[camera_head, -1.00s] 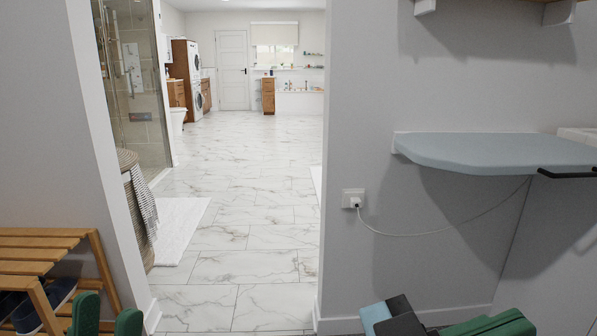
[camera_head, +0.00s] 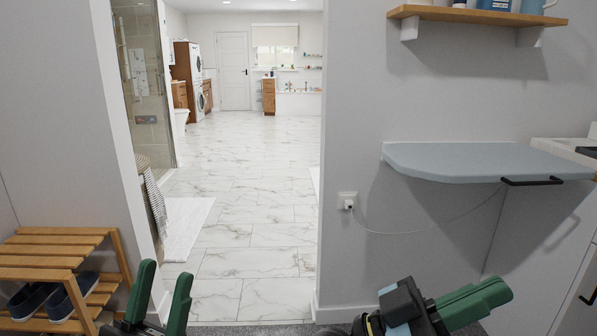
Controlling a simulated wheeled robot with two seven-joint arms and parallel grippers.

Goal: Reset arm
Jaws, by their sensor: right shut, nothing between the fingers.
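My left gripper (camera_head: 164,285) shows at the bottom left. Its two green fingers point up and stand apart with nothing between them. My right gripper (camera_head: 492,294) is at the bottom right, in front of the grey wall and below the blue-grey board. Its green fingers point right and are together, with nothing held. The lower parts of both arms are cut off by the picture's bottom edge.
A wooden shoe rack (camera_head: 58,262) with dark shoes (camera_head: 55,297) stands left of my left gripper. The blue-grey board (camera_head: 470,160) juts from the right wall, under a wooden shelf (camera_head: 480,14). An open doorway shows clear marble floor (camera_head: 245,235) ahead.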

